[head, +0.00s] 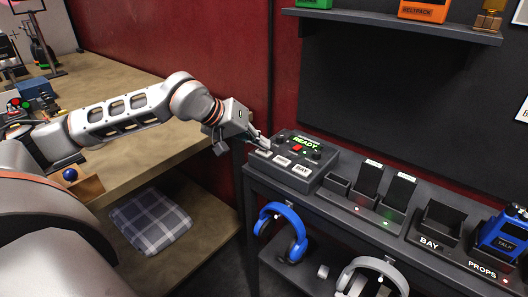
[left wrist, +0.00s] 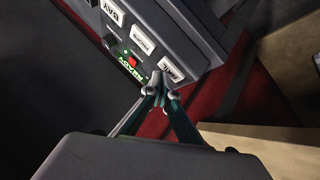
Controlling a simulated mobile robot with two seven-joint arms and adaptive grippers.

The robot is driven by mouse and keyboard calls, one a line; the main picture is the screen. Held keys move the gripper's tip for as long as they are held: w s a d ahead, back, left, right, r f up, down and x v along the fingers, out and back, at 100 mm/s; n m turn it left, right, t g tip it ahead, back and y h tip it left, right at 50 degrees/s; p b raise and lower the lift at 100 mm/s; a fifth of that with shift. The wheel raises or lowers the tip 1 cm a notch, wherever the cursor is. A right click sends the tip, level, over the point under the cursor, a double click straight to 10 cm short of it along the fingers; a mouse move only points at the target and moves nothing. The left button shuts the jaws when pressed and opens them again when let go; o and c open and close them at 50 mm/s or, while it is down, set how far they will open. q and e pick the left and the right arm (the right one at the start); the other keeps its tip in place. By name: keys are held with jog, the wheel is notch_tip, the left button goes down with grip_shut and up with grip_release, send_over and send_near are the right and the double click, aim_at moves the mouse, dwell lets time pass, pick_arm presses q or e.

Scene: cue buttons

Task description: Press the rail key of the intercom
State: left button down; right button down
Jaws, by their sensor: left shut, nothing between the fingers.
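The intercom (head: 318,172) is a dark box on the shelf, with a lit green READY display, a red button (head: 297,148) and a row of white-labelled keys. The rail key (head: 264,153) is the leftmost in the head view; it also shows in the left wrist view (left wrist: 171,68), its label blurred. The middle key (head: 282,161) and the BAY key (head: 302,170) are to its right. My left gripper (head: 264,142) is shut and empty, its tips close by the rail key. In the left wrist view the tips (left wrist: 161,84) overlap the key's near edge; contact cannot be told. My right gripper is out of view.
Right of the intercom stand dark holders with slates (head: 368,181), an empty BAY dock (head: 440,220) and a blue TALK radio (head: 503,236). Blue headphones (head: 298,240) and grey ones (head: 375,265) hang below. A wooden bench (head: 135,150) is at left.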

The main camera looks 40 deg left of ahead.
pick_arm(q)
jog(key=shift+f, duration=0.2)
jog(key=shift+f, duration=0.2)
dwell(0.4)
jog(key=shift+b, duration=0.3)
jog(key=shift+r, duration=0.25)
jog(key=shift+r+p, duration=0.5)
jog(key=shift+r, duration=0.1)
jog(key=shift+f, duration=0.1)
